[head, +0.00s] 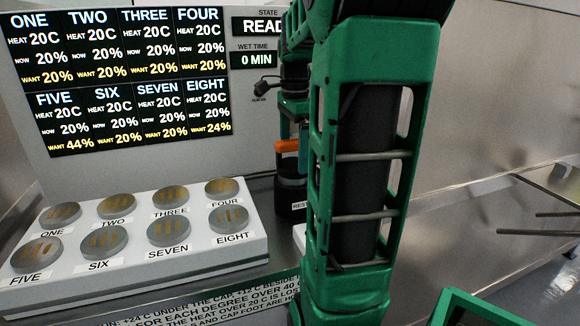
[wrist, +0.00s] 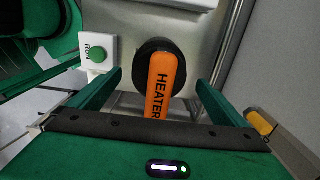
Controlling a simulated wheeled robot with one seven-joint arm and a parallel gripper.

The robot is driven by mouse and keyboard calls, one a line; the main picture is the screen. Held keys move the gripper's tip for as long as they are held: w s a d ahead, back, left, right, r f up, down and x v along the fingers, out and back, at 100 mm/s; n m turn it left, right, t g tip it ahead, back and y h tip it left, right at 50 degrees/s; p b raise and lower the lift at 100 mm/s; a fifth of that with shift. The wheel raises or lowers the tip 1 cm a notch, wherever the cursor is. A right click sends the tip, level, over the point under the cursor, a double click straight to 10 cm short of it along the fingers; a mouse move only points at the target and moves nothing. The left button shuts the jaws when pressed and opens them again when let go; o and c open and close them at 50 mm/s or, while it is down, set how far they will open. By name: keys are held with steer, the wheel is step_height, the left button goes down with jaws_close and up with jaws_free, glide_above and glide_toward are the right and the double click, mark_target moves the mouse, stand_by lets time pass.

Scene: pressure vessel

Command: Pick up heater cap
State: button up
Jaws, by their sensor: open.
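The heater cap shows in the wrist view as an orange handle (wrist: 162,85) marked HEATER over a dark round base (wrist: 178,58). In the head view its orange handle (head: 287,146) shows left of my green arm, above a dark stand (head: 291,197) with a partly hidden label starting "REST". My gripper (wrist: 160,76) is open, with one green finger on each side of the handle in the wrist view. Gaps show between the handle and both fingers. Whether the fingers are level with the handle or above it, I cannot tell. My arm hides much of this area in the head view.
A white block (head: 150,262) with several round numbered pads stands at left, below a display panel (head: 135,80). A green RUN button (wrist: 97,54) is left of the cap in the wrist view. A metal counter (head: 470,215) lies right of my arm, with thin rods at its far right.

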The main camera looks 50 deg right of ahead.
steer(key=shift+f, duration=1.25)
steer(key=c, duration=1.7)
steer(key=shift+o, duration=0.2)
steer(key=shift+r, duration=0.1)
